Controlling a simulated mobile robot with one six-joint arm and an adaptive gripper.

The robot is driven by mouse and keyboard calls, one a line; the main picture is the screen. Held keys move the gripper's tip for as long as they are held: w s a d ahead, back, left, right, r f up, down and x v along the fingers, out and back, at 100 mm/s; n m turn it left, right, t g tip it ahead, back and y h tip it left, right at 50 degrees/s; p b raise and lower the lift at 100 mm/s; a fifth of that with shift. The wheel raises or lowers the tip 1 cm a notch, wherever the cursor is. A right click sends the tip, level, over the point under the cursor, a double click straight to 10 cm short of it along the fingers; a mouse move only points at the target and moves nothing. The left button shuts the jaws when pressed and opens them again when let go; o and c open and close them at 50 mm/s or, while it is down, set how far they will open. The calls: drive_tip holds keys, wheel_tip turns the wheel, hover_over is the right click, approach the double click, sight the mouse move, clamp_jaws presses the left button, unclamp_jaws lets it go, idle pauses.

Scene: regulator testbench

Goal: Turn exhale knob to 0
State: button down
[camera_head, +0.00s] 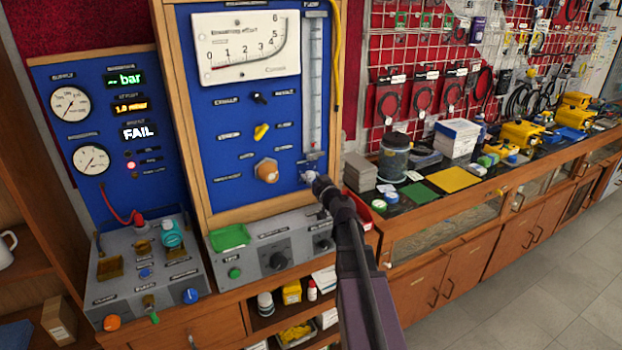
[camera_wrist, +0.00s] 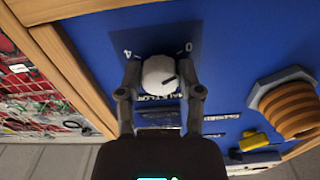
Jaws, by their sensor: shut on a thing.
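In the wrist view a round white knob (camera_wrist: 157,72) with a dark pointer line sits on a dark dial plate (camera_wrist: 160,33). The plate shows a 4 at upper left of the knob and a 0 at upper right. The pointer line lies on the knob's right side, pointing right and slightly up, below the direction of the 0. The label under the knob is partly hidden; "ALE FLOW" seems readable. My gripper (camera_wrist: 162,84) is shut on the knob, one finger on each side. In the head view my gripper (camera_head: 318,183) is at the blue panel's lower right.
The blue panel (camera_head: 215,145) also bears a large orange-brown knob (camera_head: 266,170), a yellow knob (camera_head: 261,131), a black switch (camera_head: 258,97), a gauge (camera_head: 246,46) and a clear vertical tube (camera_head: 312,85). A grey control box (camera_head: 272,243) stands below. A wooden frame borders the panel.

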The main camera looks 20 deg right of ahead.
idle(0.4)
drive_tip(key=shift+c, duration=1.3)
unclamp_jaws()
drive_tip(key=shift+a, duration=0.1)
drive_tip(key=s, duration=1.2)
drive_tip(key=shift+d, duration=0.25)
drive_tip(key=shift+s, duration=0.1)
